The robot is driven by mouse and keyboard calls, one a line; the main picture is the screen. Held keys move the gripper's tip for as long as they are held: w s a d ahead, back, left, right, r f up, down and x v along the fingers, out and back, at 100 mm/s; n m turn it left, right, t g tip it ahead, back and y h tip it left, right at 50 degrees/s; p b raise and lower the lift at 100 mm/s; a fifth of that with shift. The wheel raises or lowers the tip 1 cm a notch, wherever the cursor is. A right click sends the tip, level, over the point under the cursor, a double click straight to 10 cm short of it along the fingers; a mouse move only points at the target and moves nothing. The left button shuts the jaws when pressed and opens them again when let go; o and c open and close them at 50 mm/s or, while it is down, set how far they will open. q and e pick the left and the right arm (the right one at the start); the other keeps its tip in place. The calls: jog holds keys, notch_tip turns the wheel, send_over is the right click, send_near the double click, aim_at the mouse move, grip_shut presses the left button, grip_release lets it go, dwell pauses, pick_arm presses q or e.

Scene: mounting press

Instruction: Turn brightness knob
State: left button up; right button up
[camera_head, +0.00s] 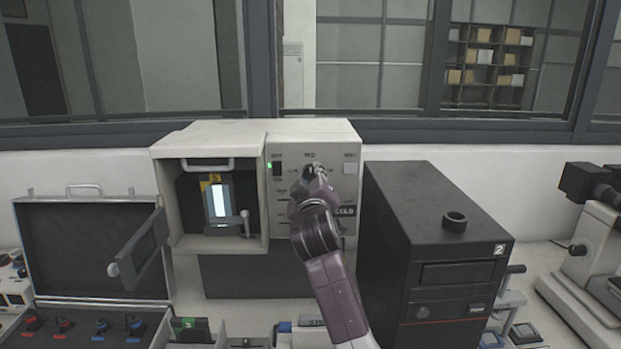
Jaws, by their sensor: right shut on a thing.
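A beige press unit (210,132) stands against the wall, with a control panel (338,145) on its right half. My right gripper (314,172) reaches up to the upper middle of this panel and is shut on a small knob there. The gripper and wrist hide most of the knob and part of the panel's middle. I cannot read the knob's label or its turn angle. A green light (269,165) glows at the panel's left edge. The open chamber on the left holds a bright white lit strip (220,201). My left gripper is not in view.
A black unit marked 2 (435,215) stands close to the right of my arm. An open dark case (80,250) is at the left, and the press's small door (140,250) hangs open beside it. A microscope (595,230) is at the far right. Small items crowd the front.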

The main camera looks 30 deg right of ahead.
jog(key=shift+f, duration=0.3)
jog(key=o, duration=0.9)
jog(key=shift+c, duration=0.2)
jog(key=shift+o, duration=1.4)
jog(key=shift+r, duration=0.2)
jog(key=shift+s+a, duration=0.1)
jog(key=v, duration=1.2)
